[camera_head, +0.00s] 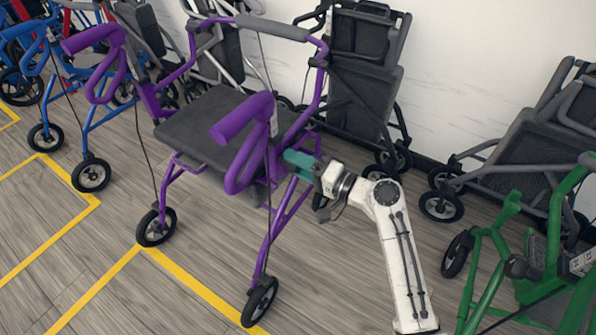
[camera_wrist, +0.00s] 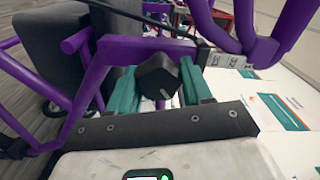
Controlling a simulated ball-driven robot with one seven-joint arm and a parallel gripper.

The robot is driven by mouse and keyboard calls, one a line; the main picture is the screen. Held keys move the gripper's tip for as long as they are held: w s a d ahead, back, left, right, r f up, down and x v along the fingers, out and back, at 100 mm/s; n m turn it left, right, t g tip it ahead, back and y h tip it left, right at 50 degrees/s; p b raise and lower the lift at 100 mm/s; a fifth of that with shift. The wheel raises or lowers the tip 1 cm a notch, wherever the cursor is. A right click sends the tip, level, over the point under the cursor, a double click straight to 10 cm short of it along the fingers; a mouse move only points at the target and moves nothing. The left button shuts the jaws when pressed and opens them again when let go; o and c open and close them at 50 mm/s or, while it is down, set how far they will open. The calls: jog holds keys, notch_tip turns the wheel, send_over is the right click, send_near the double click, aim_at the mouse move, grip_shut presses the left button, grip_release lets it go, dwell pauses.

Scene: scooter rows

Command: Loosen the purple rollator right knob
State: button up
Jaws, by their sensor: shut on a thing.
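The purple rollator (camera_head: 280,200) stands upright in the middle of the head view, with a dark seat and purple handles. In the wrist view its purple frame (camera_wrist: 120,50) crosses the upper left. The right knob (camera_wrist: 157,75) is dark and faceted, with a small light mark, and sits beside the purple tube. My gripper (camera_wrist: 162,88) has teal fingers on both sides of the knob and is shut on it. In the head view my gripper (camera_head: 298,160) reaches the rollator's right side from the right, and the knob is hidden there.
A blue rollator (camera_head: 60,90) stands at the left. A green one (camera_head: 545,260) stands at the lower right, near my arm. Grey and black ones (camera_head: 365,90) line the white wall. Yellow lines (camera_head: 190,285) mark the wooden floor, which is clear in front.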

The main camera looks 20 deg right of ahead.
jog(key=n+b, duration=0.2)
jog(key=n, duration=0.1)
jog(key=n+b, duration=0.3)
jog(key=shift+d+f+b, duration=0.1)
jog(key=shift+f+b, duration=0.1)
jog(key=shift+b, duration=0.1)
jog(key=shift+r+n+b, duration=0.15)
jog(key=shift+n+b, duration=0.65)
jog(key=shift+n, duration=0.1)
jog(key=shift+r+n, duration=0.2)
jog(key=shift+n, duration=0.1)
jog(key=o, duration=0.7)
jog(key=shift+w+d, duration=0.1)
jog(key=o, duration=0.3)
jog(key=p+v, duration=0.1)
jog(key=v, duration=0.9)
jog(key=shift+s+p, duration=0.35)
jog(key=shift+s, duration=0.05)
jog(key=shift+d+f, duration=0.1)
